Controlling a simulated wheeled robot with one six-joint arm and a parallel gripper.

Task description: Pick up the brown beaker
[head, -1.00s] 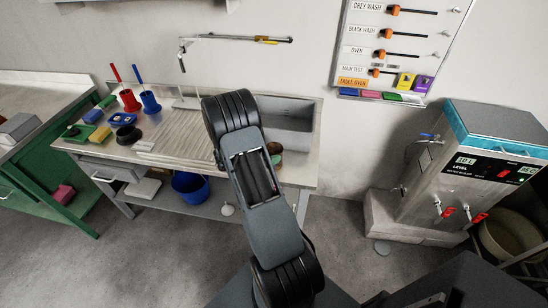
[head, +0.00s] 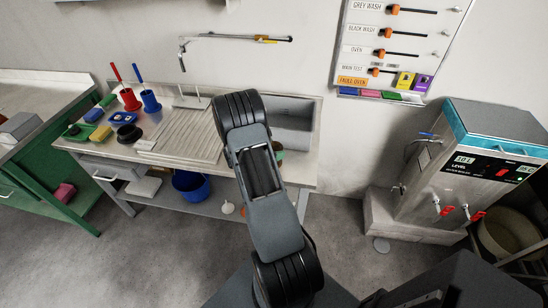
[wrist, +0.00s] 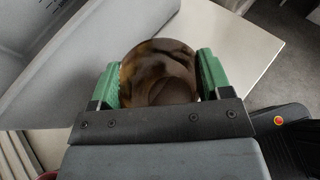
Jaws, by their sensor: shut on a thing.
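The brown beaker (wrist: 158,73) is a dark, see-through brown round vessel in the wrist view. It sits between the two green fingers of my gripper (wrist: 158,70), which are shut on its sides. In the head view my arm hides most of the gripper and beaker. Only a small brown patch, likely the beaker (head: 277,146), shows just right of the arm, in front of the sink. I cannot tell whether the beaker's base touches the worktop.
The sink basin (head: 292,132) is beside the gripper, with the ribbed drainboard (head: 187,135) to its left. Red (head: 130,99) and blue (head: 150,102) brush holders stand farther left. A steel water boiler (head: 470,165) stands at right. Floor in front is open.

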